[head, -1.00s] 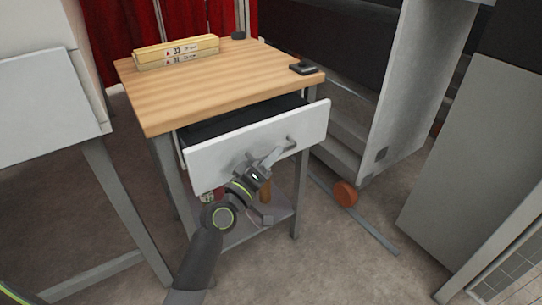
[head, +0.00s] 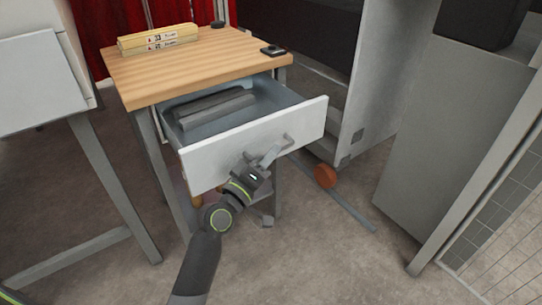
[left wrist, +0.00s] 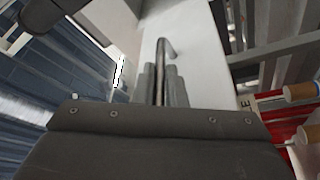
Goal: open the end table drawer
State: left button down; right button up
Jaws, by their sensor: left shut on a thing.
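The end table (head: 190,62) has a light wood top and grey metal legs. Its drawer (head: 250,137) has a white front and stands well out from the table, with its grey inside showing. Long grey bars (head: 215,108) lie in the drawer. My left gripper (head: 268,160) is at the drawer front, shut on the grey bar handle (head: 286,143). In the left wrist view, the handle (left wrist: 160,60) runs between the fingers (left wrist: 162,85) against the white front. My right gripper is not in view.
Yellow boxes (head: 158,40) and a small black object (head: 272,50) rest on the tabletop. A white-topped table (head: 40,80) stands close on the left. A grey cabinet (head: 450,130) stands on the right, with an orange wheel (head: 325,176) on the floor nearby.

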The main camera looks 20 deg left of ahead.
pick_arm(q)
jog(key=c, duration=1.5)
grip_release()
jog(key=shift+a, duration=0.1)
